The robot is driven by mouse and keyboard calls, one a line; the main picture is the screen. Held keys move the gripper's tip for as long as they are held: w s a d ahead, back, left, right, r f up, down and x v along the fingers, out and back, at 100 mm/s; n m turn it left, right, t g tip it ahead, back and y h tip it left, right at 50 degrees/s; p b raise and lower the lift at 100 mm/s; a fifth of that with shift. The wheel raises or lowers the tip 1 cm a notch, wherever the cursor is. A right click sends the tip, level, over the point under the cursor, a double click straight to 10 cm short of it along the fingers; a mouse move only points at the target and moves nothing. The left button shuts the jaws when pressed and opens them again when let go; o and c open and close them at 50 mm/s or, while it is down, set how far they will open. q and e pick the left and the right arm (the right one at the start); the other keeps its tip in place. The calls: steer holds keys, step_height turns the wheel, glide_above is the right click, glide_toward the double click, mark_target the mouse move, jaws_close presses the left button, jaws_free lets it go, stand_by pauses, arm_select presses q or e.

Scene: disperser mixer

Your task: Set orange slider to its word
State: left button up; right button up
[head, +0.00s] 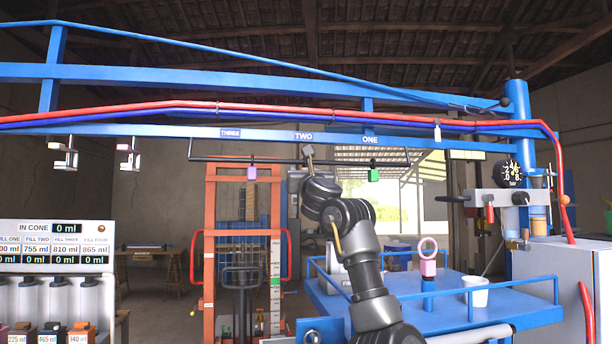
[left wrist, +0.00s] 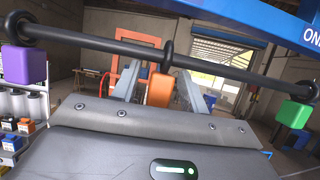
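The orange slider (left wrist: 159,90) hangs under the dark rail (left wrist: 120,46) between my left gripper's two grey fingers in the left wrist view. Its lower part is hidden by the gripper body, and the arm hides it in the head view. My left gripper (head: 310,172) is raised to the rail just below the TWO sign (head: 304,136). The fingers flank the slider closely; whether they press on it is unclear. The THREE sign (head: 230,133) is to the left and the ONE sign (head: 370,140) to the right. My right gripper is out of view.
A purple block (head: 252,173) hangs left of my left gripper, and a green block (head: 374,175) hangs to the right. A blue beam with red and blue hoses (head: 200,106) runs above the rail. A blue table (head: 410,310) with a white cup (head: 475,292) stands below right.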

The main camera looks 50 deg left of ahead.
arm_select(q)
steer(key=shift+f, duration=0.2)
steer(key=shift+d+f+b, duration=0.2)
steer(key=shift+d+b, duration=0.1)
steer(key=shift+b, duration=0.15)
steer(key=b+v, duration=0.5)
steer(key=v, duration=0.5)
steer(key=shift+r, duration=0.3)
steer(key=shift+s+d, duration=0.1)
steer(key=shift+d, duration=0.05)
